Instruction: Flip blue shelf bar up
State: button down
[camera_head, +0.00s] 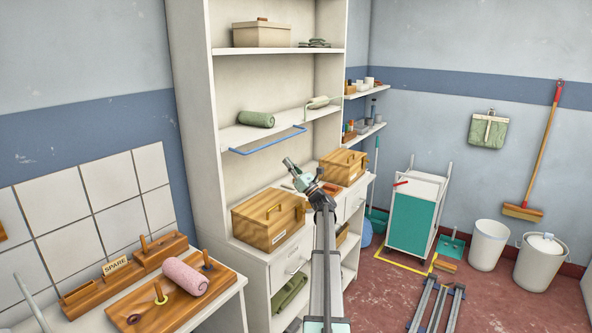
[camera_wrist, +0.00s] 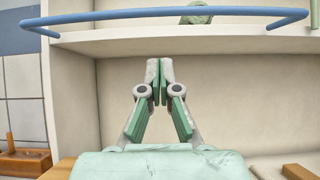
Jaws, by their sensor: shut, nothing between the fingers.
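The blue shelf bar (camera_head: 268,142) is a thin U-shaped rail along the front of the middle shelf (camera_head: 280,126) of the white cabinet. In the wrist view the bar (camera_wrist: 160,13) runs across the top and juts out in front of the shelf edge. My gripper (camera_head: 288,161) is below and a little right of the bar in the head view, apart from it. In the wrist view my gripper (camera_wrist: 160,64) is shut and empty, its tips pointing up toward the shelf underside, below the bar.
A green roll (camera_head: 256,119) and a pale roll (camera_head: 318,102) lie on the middle shelf. Wooden boxes (camera_head: 268,222) (camera_head: 343,166) stand on the counter below. A wooden board with a pink roll (camera_head: 187,276) lies at lower left. Space directly before the bar is clear.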

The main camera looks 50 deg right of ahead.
notch_tip(320, 180, up, 6)
jog(key=w+p, duration=0.2)
jog(key=shift+w+f, duration=0.15)
jog(key=shift+w, duration=0.15)
